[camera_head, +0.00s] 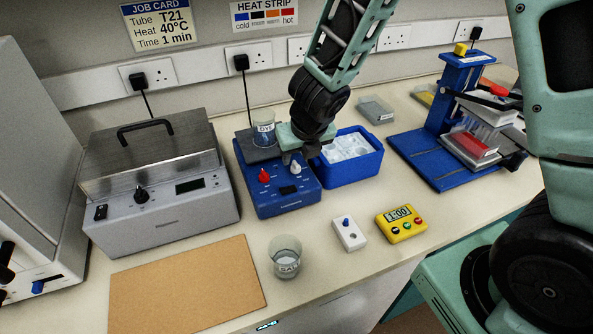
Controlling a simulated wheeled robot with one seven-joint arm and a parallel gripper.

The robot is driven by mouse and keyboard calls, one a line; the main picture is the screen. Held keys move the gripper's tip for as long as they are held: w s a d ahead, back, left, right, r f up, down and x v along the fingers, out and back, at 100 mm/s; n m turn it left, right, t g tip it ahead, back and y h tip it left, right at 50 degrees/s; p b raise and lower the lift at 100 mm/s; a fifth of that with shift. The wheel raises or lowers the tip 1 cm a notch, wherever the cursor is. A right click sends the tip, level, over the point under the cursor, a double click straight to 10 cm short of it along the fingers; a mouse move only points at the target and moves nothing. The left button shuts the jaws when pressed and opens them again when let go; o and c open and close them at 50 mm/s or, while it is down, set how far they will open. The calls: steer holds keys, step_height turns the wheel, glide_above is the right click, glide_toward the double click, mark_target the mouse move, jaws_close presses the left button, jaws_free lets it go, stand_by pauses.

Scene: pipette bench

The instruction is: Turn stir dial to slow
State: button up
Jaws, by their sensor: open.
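The blue hotplate stirrer (283,202) stands mid-bench. Its front has a red dial (264,176) on the left, a white dial (295,168) on the right and a small dark display between them. Which one is the stir dial cannot be read at this size, nor can the dial markings. My gripper (298,156) is open and points down just above and behind the white dial. Contact with the dial cannot be told. A beaker (263,132) labelled DYE stands on the dark top plate, partly beside my gripper.
A blue ice box (350,172) stands close right of the stirrer. A grey metal-lidded bath (165,210) is close on the left. A glass beaker (285,258), a white switch box (348,233) and a yellow timer (401,223) stand in front. A brown board (187,288) lies front left.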

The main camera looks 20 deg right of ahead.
mark_target(296, 163)
steer(key=b+x, duration=0.1)
steer(key=x, duration=0.3)
jaws_close()
